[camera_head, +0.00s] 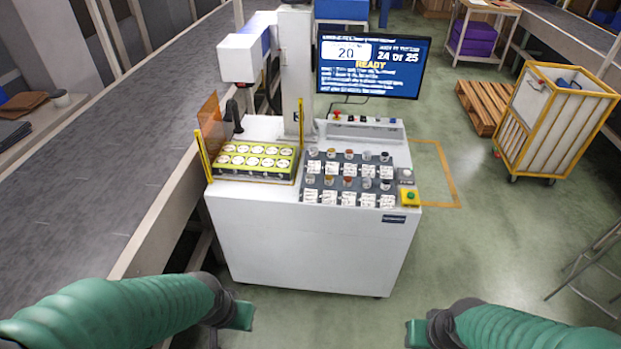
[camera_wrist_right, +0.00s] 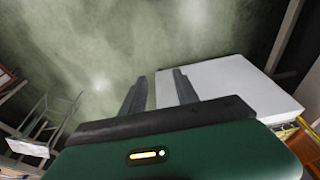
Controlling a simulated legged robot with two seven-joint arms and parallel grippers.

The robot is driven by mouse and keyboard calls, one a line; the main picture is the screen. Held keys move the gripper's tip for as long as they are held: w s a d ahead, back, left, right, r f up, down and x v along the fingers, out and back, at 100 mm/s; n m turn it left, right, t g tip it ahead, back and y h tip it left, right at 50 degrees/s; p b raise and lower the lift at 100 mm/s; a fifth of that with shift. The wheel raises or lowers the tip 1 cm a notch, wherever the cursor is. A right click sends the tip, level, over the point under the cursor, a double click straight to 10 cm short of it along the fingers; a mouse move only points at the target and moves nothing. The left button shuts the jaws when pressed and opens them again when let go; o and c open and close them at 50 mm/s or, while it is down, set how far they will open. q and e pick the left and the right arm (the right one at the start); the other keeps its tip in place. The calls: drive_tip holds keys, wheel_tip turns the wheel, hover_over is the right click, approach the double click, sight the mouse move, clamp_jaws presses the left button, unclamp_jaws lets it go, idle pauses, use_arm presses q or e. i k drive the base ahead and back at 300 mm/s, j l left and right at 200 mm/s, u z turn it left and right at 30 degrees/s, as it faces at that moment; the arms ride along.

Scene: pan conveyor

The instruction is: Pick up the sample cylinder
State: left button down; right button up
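Several small cylinders with coloured or dark tops stand in two rows, with white labels, on a dark rack (camera_head: 305,187) on the white workstation (camera_head: 310,245). One cylinder (camera_head: 349,155) is in the back row; I cannot tell which one is the sample cylinder. My left gripper (camera_head: 240,316) is low at the lower left, apart from the workstation, and its fingers are not clear. My right gripper (camera_head: 412,334) is at the bottom, right of centre, away from the rack. In the right wrist view its two dark fingers (camera_wrist_right: 160,76) stand apart with nothing between them.
A yellow tray of round white-topped items (camera_head: 253,160) sits left of the rack, beside an orange panel (camera_head: 209,125). A machine column (camera_head: 297,70) and screen (camera_head: 370,66) rise behind. A conveyor (camera_head: 100,130) runs along the left. A yellow-framed cart (camera_head: 555,120) stands right.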

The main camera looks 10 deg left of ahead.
sight(309, 177)
drive_tip(key=i+j, duration=0.15)
drive_tip(key=i, duration=0.25)
drive_tip(key=i+j, duration=0.15)
drive_tip(key=i, duration=0.2)
drive_tip(key=i+j, duration=0.2)
drive_tip(key=i, duration=0.2)
drive_tip(key=i+j, duration=0.25)
drive_tip(key=j, duration=0.2)
drive_tip(key=i+j, duration=0.25)
drive_tip(key=j, duration=0.15)
drive_tip(key=z, duration=0.05)
